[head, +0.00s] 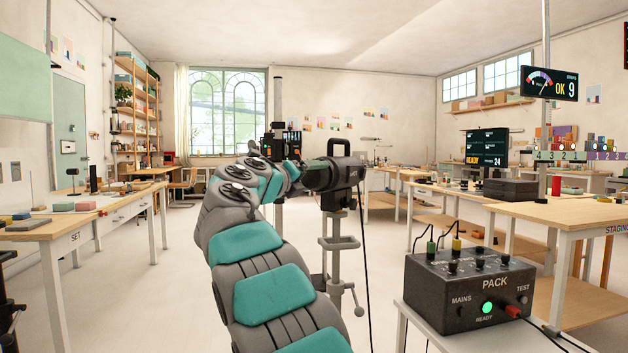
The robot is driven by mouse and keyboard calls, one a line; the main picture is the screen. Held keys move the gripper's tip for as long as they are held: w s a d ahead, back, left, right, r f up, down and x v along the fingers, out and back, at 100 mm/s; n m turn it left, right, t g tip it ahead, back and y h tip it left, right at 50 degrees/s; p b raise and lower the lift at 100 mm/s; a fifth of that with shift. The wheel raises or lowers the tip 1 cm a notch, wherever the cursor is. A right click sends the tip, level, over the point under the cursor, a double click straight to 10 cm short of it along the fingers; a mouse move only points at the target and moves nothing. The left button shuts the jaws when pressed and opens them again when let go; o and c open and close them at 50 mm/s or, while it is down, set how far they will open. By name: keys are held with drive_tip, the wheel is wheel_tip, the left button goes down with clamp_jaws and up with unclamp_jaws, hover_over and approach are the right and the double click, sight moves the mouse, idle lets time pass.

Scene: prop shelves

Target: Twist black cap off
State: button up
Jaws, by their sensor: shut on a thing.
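A dark camera-like device (336,173) with a top handle sits on a grey stand (338,243) in the middle of the head view. Its barrel points left, towards my arm. My grey and teal arm reaches up from the bottom, and my gripper (299,172) is at the left end of the barrel. It is shut on the black cap there. The fingers and cap are small, dark and mostly hidden by my wrist, so I cannot tell the cap's edge from the barrel or whether it has turned.
A black PACK box (469,284) with a lit green button stands on a small table at front right. A wooden bench (560,213) is behind it. A SET table (95,228) with small blocks stands left. A cable hangs right of the stand. The pale floor left of my arm is clear.

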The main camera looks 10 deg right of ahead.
drive_tip(key=o, duration=1.2)
drive_tip(key=shift+o, duration=0.2)
drive_tip(key=v, duration=0.7)
drive_tip(key=shift+s+a, duration=0.25)
drive_tip(key=shift+s, duration=0.05)
